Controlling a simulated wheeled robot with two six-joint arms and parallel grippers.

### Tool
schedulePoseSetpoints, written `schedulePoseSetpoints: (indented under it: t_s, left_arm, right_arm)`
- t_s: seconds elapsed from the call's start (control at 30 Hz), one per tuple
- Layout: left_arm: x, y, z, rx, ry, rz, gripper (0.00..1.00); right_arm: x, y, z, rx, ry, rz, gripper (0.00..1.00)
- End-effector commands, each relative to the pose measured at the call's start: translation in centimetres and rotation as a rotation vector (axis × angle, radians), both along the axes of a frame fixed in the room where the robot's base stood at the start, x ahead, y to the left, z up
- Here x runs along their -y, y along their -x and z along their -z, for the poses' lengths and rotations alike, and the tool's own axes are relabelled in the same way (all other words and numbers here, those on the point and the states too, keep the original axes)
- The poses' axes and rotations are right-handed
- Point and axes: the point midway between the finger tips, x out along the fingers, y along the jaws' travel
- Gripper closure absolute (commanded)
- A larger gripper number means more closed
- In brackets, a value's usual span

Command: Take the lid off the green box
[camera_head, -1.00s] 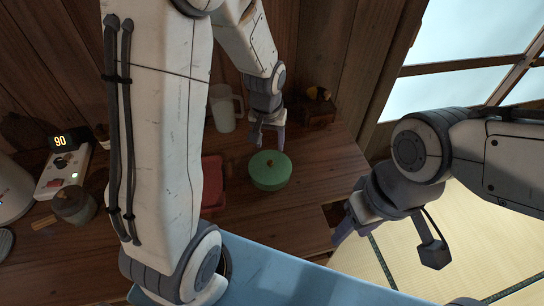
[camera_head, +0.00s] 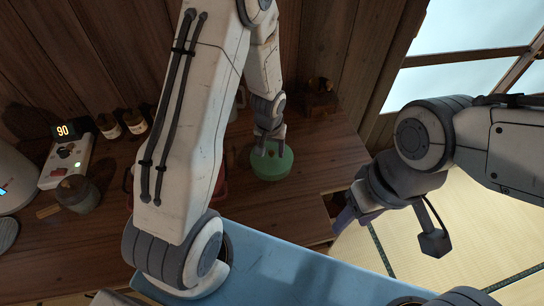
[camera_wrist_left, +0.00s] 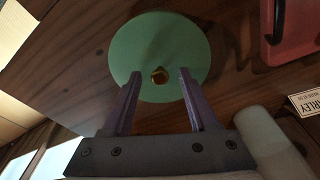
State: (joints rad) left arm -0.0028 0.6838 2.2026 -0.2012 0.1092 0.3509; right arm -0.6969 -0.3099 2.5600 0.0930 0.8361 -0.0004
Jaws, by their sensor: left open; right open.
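The green box (camera_head: 268,170) is round and stands on the wooden counter, with its green lid (camera_wrist_left: 150,45) on top. A small brass-coloured knob (camera_wrist_left: 158,75) sits on the lid. My left gripper (camera_head: 272,150) is open above the lid. In the left wrist view its two purple fingers (camera_wrist_left: 158,88) point at the lid, one on each side of the knob and apart from it. Whether the fingertips touch the lid I cannot tell. My right gripper (camera_head: 345,215) is open and empty, off to the right near the counter's edge.
A red tray (camera_wrist_left: 290,35) lies beside the box, mostly hidden by my arm in the head view. A pale mug (camera_wrist_left: 265,140) stands close by. A small wooden stand (camera_head: 320,103) is behind the box. A device reading 90 (camera_head: 64,130), small bottles (camera_head: 109,126) and a jar (camera_head: 77,193) are at left.

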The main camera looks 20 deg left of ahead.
Motion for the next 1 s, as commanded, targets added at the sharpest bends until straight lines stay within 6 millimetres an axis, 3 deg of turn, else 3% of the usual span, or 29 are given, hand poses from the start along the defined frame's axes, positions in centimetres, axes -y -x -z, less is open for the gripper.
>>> schedulePoseSetpoints:
  t_s: [0.13,0.27,0.3,0.67,0.77,1.0]
  left_arm:
    - [0.0,0.0,-0.1,0.000,0.000,0.000,0.44]
    - [0.0,0.0,-0.1,0.000,0.000,0.001,0.94]
    - [0.0,0.0,-0.1,0.000,0.000,0.001,1.00]
    - [0.0,0.0,-0.3,0.001,0.000,0.001,1.00]
    - [0.0,-0.1,-1.3,0.004,-0.001,0.001,1.00]
    - [0.0,-0.2,-6.0,0.008,0.000,0.001,1.00]
  right_arm:
    - [0.0,0.0,0.0,0.000,0.000,0.000,0.50]
    - [0.0,0.0,0.0,0.000,0.000,0.000,0.50]
    - [0.0,0.0,0.0,0.000,0.000,0.000,0.50]
    - [0.0,0.0,-0.1,0.000,0.000,0.000,0.50]
    - [0.0,0.0,-0.4,0.000,0.000,0.000,0.50]
    - [0.0,0.0,-0.5,0.000,0.000,0.000,0.50]
